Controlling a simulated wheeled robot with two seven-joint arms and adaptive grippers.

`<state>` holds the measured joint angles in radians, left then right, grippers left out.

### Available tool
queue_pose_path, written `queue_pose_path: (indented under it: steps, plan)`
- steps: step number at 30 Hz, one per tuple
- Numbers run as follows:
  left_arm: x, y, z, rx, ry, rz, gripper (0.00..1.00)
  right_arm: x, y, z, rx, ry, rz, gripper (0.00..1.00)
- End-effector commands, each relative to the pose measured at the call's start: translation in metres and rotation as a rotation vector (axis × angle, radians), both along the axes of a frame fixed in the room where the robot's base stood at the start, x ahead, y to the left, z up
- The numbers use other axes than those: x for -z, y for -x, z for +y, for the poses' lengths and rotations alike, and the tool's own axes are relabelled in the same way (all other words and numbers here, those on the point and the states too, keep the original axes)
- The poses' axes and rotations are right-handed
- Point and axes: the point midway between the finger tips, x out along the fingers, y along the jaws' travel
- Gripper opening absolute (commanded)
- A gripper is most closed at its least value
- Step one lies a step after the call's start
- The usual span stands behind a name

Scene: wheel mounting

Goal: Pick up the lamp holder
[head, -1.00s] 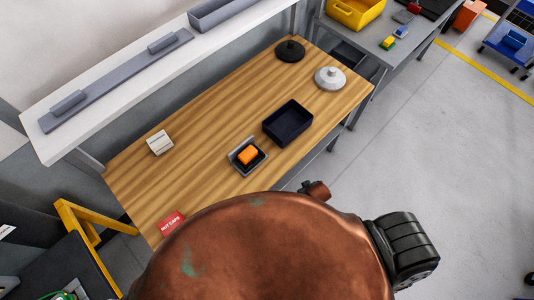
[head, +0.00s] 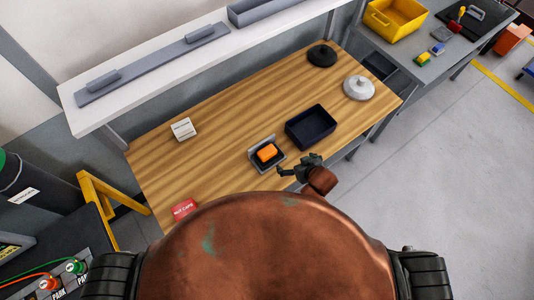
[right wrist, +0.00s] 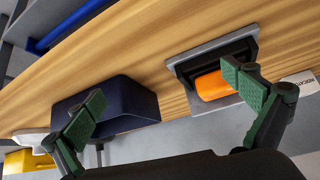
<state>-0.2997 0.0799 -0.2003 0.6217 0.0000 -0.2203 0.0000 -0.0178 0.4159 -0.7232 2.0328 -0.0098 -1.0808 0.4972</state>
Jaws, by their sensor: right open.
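The lamp holder looks like the grey and black square holder (head: 256,162) near the front edge of the wooden table, with an orange lamp-like block (head: 267,152) sitting in it. In the right wrist view the holder (right wrist: 185,68) and the orange block (right wrist: 212,86) show at right of centre, partly covered by a finger. My right gripper (head: 298,168) is open and empty, just right of and in front of the holder. In the right wrist view its green-padded fingers (right wrist: 172,105) are spread wide. I cannot tell whether they touch the holder. My left gripper is out of view.
A dark open bin (head: 311,127) stands right of the holder, close to my right gripper. A white disc (head: 359,88) and a black disc (head: 321,54) lie at the far right. A white label block (head: 183,129) and a red card (head: 184,209) lie left. A shelf (head: 150,69) overhangs behind.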

Motion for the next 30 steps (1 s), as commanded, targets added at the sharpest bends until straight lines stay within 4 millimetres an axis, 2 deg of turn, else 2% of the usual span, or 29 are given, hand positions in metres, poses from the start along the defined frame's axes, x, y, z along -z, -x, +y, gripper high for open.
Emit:
queue_pose_path:
  steps: [3,6,9,17,26,30]
  plan:
    - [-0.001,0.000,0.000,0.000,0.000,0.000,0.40,-0.020,-0.011,0.036,-0.080,-0.011,-0.050,1.00]
    - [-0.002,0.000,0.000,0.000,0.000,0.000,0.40,-0.032,-0.014,0.065,-0.151,-0.021,-0.079,1.00]
    - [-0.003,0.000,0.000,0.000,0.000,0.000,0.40,-0.036,-0.011,0.082,-0.206,-0.023,-0.089,1.00]
    - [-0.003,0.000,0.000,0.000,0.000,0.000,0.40,-0.031,-0.006,0.093,-0.254,-0.024,-0.085,1.00]
    - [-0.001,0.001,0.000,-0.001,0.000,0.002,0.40,-0.010,-0.025,0.105,-0.254,-0.024,-0.085,1.00]
    - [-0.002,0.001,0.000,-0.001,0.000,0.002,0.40,0.003,-0.039,0.110,-0.255,-0.022,-0.085,1.00]
